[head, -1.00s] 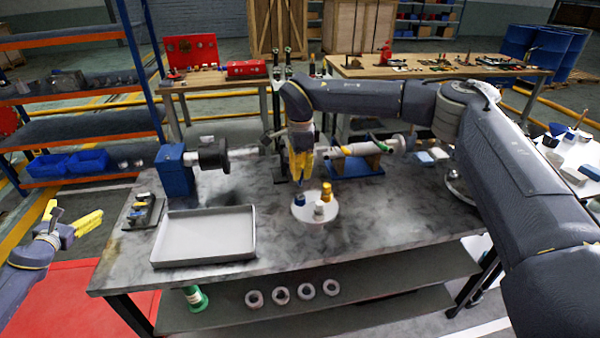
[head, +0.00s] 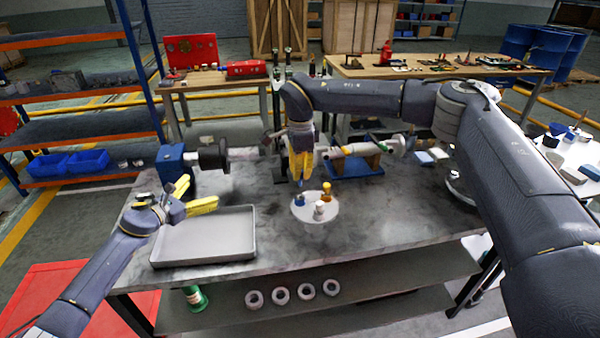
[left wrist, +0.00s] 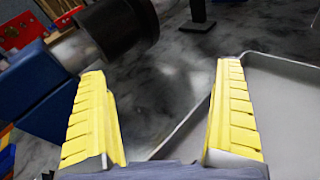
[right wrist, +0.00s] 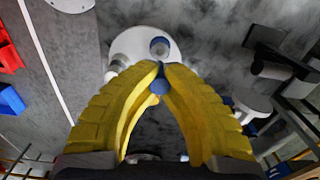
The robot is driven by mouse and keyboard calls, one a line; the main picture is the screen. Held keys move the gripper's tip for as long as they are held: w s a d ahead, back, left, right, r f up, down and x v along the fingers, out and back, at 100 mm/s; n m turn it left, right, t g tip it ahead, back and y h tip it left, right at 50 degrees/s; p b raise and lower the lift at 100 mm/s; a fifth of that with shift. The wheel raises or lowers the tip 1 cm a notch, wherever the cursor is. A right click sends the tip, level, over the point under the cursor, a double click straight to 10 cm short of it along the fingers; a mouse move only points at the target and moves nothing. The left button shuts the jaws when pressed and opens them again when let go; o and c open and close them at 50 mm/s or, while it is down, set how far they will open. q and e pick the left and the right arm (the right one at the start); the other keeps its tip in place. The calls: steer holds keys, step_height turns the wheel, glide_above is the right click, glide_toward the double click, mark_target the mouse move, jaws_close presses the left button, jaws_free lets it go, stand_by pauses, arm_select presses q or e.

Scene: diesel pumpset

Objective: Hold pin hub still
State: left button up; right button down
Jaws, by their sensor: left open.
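The pin hub is most likely the black round hub (head: 212,155) on the pale shaft of the blue stand (head: 172,168) at the bench's back left. In the left wrist view the black hub (left wrist: 122,25) is at the top left, beyond the fingers. My left gripper (head: 195,196) is open and empty, in front of the hub and above the tray's left end, not touching the hub. My right gripper (head: 299,178) is closed around a small blue piece (right wrist: 159,85) and holds it just above the white round disc (head: 312,216).
A grey tray (head: 205,256) lies on the bench below my left gripper. A pale shaft rests on a blue cradle (head: 354,167) behind. The bench's right front is clear.

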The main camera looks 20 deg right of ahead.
mark_target(311, 219)
arm_select(q)
steer(key=s+d+m+g+h, duration=0.1)
steer(key=s+d+g, duration=0.1)
steer(key=d, duration=0.3)
steer(key=s+d+m+g+h, duration=0.1)
steer(key=s+d+g, duration=0.1)
steer(key=d, duration=0.3)
steer(key=s+d+f+m+g+h, duration=0.1)
steer(key=s+d, duration=0.3)
steer(key=d, duration=0.1)
steer(key=shift+d+f+g, duration=0.1)
steer(key=shift+d+g, duration=0.25)
steer(key=shift+g, duration=0.05)
steer(key=s+d+m+g, duration=0.1)
steer(key=s+d, duration=0.1)
steer(key=s+d+m+g, duration=0.1)
steer(key=s+d+g, duration=0.1)
steer(key=s, duration=0.1)
steer(key=s+d+f+g, duration=0.1)
steer(key=s+d, duration=0.1)
steer(key=d, duration=0.1)
steer(key=shift+s+m, duration=0.25)
steer(key=shift+m, duration=0.15)
steer(key=shift+s+d+f+g, duration=0.25)
steer(key=shift+s+d+g, duration=0.1)
steer(key=shift+s+g, duration=0.25)
steer(key=shift+d+f, duration=0.15)
steer(key=shift+d, duration=0.4)
steer(key=shift+x, duration=4.4)
steer(key=shift+f, duration=0.15)
